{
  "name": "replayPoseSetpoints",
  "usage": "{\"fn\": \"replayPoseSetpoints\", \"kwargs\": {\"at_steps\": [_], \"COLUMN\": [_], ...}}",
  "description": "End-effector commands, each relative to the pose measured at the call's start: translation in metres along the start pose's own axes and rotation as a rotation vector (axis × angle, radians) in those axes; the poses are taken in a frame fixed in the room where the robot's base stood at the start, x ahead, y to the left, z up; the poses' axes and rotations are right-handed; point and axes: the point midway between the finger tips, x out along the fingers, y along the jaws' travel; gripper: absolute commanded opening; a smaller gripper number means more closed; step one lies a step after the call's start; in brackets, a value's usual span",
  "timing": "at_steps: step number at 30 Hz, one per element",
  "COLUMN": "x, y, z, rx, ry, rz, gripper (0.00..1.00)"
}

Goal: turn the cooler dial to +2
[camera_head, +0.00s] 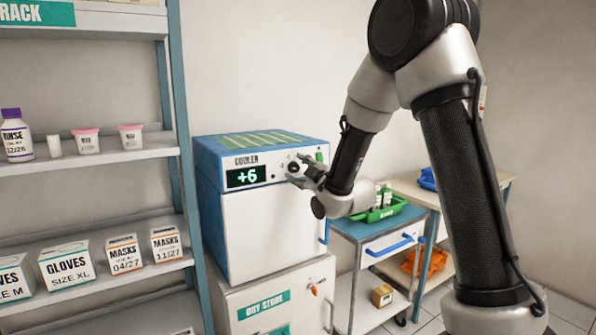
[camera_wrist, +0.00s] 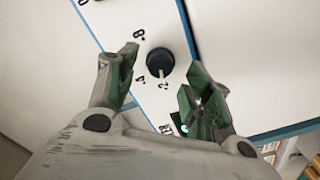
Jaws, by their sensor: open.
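The cooler (camera_head: 265,235) is a white box with a blue top and sides, and its display (camera_head: 246,177) reads +6. Its dial (camera_wrist: 160,63) is a round black knob on the white panel, with small numbers printed around it. The number marks appear tilted in the wrist view, and I cannot tell the pointer's setting from them. My gripper (camera_wrist: 162,78) is open in front of the panel, one finger to each side of the dial, with no clear contact. In the head view my gripper (camera_head: 299,171) is at the panel's right part and partly covers the dial area.
A shelf rack with boxes of gloves (camera_head: 68,268) and masks stands at the left. The cooler stands on a white cabinet (camera_head: 275,290) labelled dry store. A blue-topped cart (camera_head: 350,228) with a green tray (camera_head: 385,213) is close on the right, under my arm.

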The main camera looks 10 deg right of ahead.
Motion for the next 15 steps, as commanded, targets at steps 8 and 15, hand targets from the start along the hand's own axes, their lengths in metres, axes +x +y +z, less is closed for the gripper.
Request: {"fn": "replayPoseSetpoints", "kwargs": {"at_steps": [8,15], "x": [-0.047,-0.059], "y": [0.0,0.0], "z": [0.0,0.0], "rx": [-0.001,0.0], "ry": [0.0,-0.001], "rz": [-0.001,-0.001], "gripper": [0.51,0.51]}}
